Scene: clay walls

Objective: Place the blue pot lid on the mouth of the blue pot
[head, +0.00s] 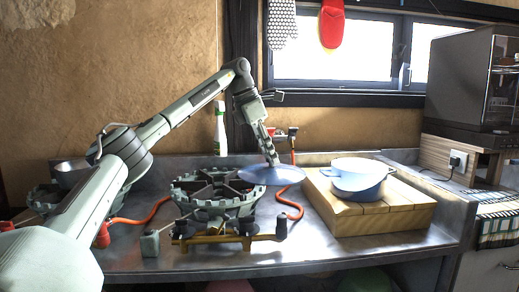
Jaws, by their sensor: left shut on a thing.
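The blue pot lid (262,176) is a wide, shallow blue disc. My left gripper (273,160) comes down from above and is shut on it near its middle. The lid is held level, beside the right part of the gas burner and left of the pot. The blue pot (357,184) is light blue with a pale, open mouth and side handles. It stands upright on a wooden block, apart from the lid. My right gripper is not in view.
The slatted wooden block (385,217) sits on the metal counter (330,250). A cast-iron gas burner (215,197) with orange hoses stands left of it. A white bottle (220,135) is behind. A dark oven (470,80) stands at right.

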